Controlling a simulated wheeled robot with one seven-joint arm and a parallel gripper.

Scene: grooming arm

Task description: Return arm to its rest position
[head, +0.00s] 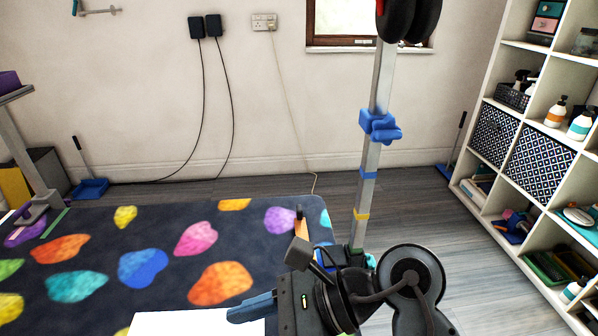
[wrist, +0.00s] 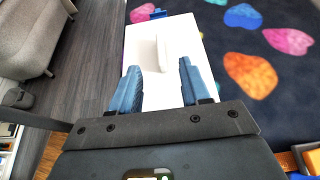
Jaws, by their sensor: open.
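The metal post of the grooming arm (head: 371,150) stands nearly upright at the right edge of the patterned table (head: 110,235). A blue clamp knob (head: 380,127) sits partway up it, above blue and yellow bands. A black and red part (head: 408,15) at its top is cut off by the frame. My own arm hides part of the post's base. My gripper (head: 236,314) is low, left of the post and apart from it. In the wrist view my gripper (wrist: 158,68) has its blue fingers spread above a white panel (wrist: 188,35), with nothing held.
A raised white block (wrist: 163,52) lies on the panel beyond my fingers. A second post (head: 22,145) with a purple clamp stands at the table's left. White shelves (head: 500,165) line the right. Grey floor (head: 470,240) is open between table and shelves.

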